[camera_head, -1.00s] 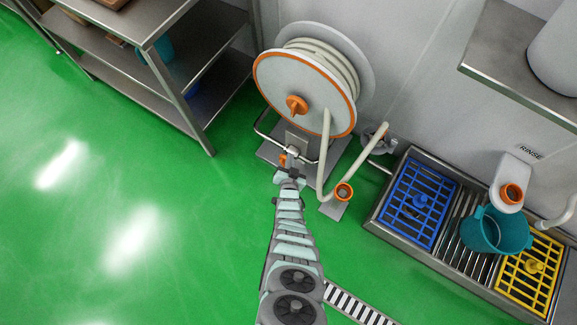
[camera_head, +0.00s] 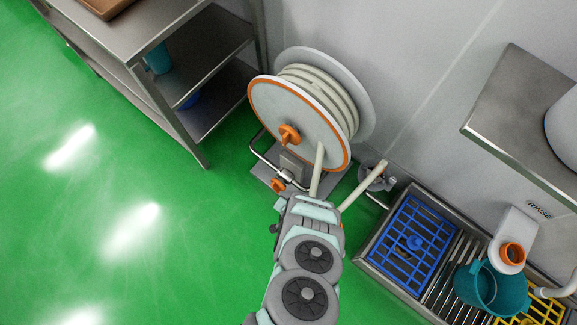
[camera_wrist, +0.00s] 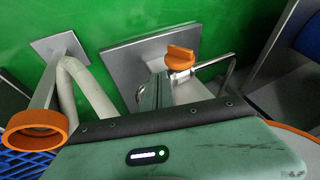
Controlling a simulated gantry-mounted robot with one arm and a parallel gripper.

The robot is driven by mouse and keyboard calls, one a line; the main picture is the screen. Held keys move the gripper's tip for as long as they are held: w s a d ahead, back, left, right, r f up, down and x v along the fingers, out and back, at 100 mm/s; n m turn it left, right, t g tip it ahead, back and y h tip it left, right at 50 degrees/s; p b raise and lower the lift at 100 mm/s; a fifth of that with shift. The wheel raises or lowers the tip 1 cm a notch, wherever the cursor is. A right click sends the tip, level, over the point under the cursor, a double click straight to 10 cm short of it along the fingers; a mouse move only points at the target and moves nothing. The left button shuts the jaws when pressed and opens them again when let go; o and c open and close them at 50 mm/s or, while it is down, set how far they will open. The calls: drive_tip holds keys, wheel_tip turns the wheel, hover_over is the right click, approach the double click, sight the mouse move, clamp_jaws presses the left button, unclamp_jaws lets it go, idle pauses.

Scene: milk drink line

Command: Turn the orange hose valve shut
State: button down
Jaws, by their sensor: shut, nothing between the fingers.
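The orange hose valve (camera_head: 279,186) sits low on the metal pipe at the foot of the hose reel. In the wrist view its winged orange handle (camera_wrist: 180,57) is unobstructed, lying roughly crosswise in the picture above the grey base plate. My gripper's pale green housing (camera_wrist: 165,150) fills the bottom of the wrist view, apart from the valve. In the head view my wrist (camera_head: 308,208) is just right of and below the valve, covering part of the hose.
The hose reel (camera_head: 300,110) with an orange rim and hub knob stands against the wall. An orange-ringed hose holder (camera_wrist: 38,130) is at left in the wrist view. A steel shelf (camera_head: 170,80) is left; a blue grate (camera_head: 412,238) and teal bucket (camera_head: 485,285) are right. Green floor is open at left.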

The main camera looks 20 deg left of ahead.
drive_tip(key=b, duration=0.9)
approach(279, 191)
wheel_tip(279, 191, down, 4)
drive_tip(key=d, duration=0.2)
drive_tip(key=w+a, duration=0.1)
drive_tip(key=w+a+f, duration=0.1)
drive_tip(key=a, duration=0.1)
drive_tip(key=shift+w+a+b, duration=0.1)
drive_tip(key=shift+w+b, duration=0.05)
drive_tip(key=shift+b, duration=0.2)
drive_tip(key=shift+f, duration=0.1)
drive_tip(key=shift+p, duration=0.3)
